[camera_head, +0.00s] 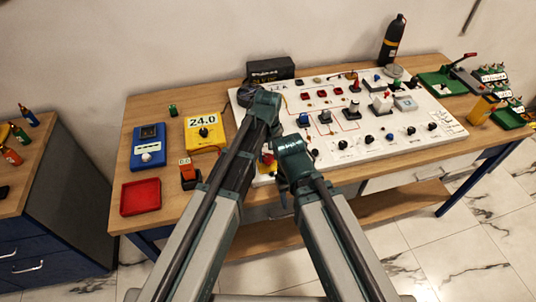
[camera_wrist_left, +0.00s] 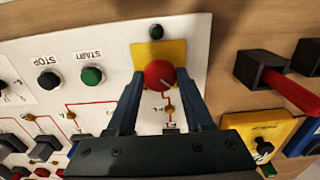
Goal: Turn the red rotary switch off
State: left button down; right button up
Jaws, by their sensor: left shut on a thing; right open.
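The red rotary switch (camera_wrist_left: 159,75) is a round red knob on a yellow plate (camera_wrist_left: 175,48). In the left wrist view a pale mark on its face points toward the lower right. My left gripper (camera_wrist_left: 160,92) has one finger on each side of the knob and is shut on it. In the head view red and yellow parts of the switch (camera_head: 268,158) show beside my arms at the panel's front left; the rest is covered. My right arm's teal end (camera_head: 293,152) stands close to the right of my left arm. Its jaws are hard to make out.
The white panel (camera_head: 375,152) carries several knobs and buttons. Black STOP (camera_wrist_left: 48,80) and green START (camera_wrist_left: 93,76) buttons are beside the switch. A red-handled black block (camera_wrist_left: 258,70), a yellow meter (camera_head: 203,133) and a red tray (camera_head: 140,197) are left of the panel.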

aim_at(268, 157)
dwell(0.5)
pick_arm(q)
jog(key=shift+c, duration=1.4)
grip_release()
jog(key=shift+r, duration=0.1)
notch_tip(268, 157, up, 14)
jog(key=p, duration=1.4)
jog(key=shift+f, duration=0.2)
